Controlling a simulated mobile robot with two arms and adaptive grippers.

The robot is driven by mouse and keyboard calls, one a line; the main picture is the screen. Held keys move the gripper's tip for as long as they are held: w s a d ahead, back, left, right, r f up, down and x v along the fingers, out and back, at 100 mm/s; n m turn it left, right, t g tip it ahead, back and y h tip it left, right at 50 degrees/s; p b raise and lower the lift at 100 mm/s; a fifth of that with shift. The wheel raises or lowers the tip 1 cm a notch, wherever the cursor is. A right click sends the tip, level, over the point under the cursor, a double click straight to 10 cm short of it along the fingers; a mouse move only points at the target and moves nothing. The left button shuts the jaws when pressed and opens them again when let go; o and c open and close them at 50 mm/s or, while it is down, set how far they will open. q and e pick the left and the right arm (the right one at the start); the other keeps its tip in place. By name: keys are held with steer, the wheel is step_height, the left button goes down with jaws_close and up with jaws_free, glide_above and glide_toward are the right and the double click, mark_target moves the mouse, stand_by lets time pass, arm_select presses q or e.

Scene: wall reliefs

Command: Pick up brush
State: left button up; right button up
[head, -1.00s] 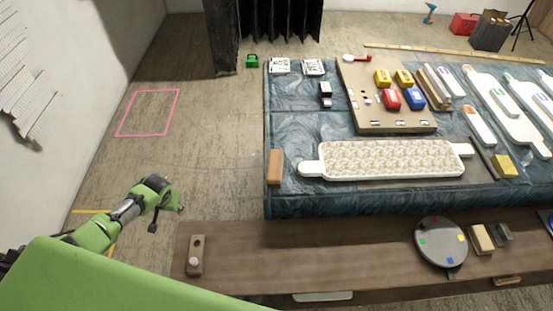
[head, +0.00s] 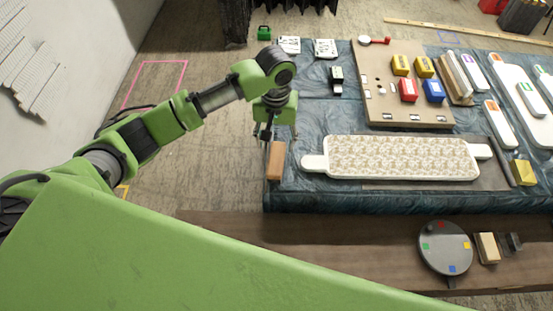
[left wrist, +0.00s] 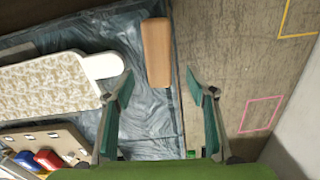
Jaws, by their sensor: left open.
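A tan, brick-shaped piece (head: 276,161) lies at the left edge of the cloth-covered table. It looks like the brush, but I see no bristles. It also shows at the top middle of the left wrist view (left wrist: 157,50). My left gripper (head: 276,135) is above the table's left edge, over the far end of the tan piece in the head view. In the left wrist view its two green fingers (left wrist: 159,79) are spread wide and empty, with the piece's near end between and beyond the tips. My right gripper is out of view.
A long white patterned panel (head: 402,157) lies right of the tan piece. A board (head: 400,108) with coloured blocks lies behind it. A wooden bench (head: 340,235) with a round turntable (head: 445,247) stands in front.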

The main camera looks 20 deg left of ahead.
mark_target(276, 158)
arm_select(q)
steer(key=shift+f, duration=0.8)
steer(key=shift+w+f, duration=0.1)
steer(key=shift+f, duration=0.5)
steer(key=shift+f+p, duration=0.3)
steer(key=f, duration=0.1)
steer(key=f+p, duration=0.1)
steer(key=f, duration=0.1)
steer(key=shift+s+d+f, duration=0.15)
steer(key=shift+s+f, duration=0.15)
steer(key=shift+s, duration=0.1)
steer(key=shift+f, duration=0.5)
steer(key=c, duration=1.3)
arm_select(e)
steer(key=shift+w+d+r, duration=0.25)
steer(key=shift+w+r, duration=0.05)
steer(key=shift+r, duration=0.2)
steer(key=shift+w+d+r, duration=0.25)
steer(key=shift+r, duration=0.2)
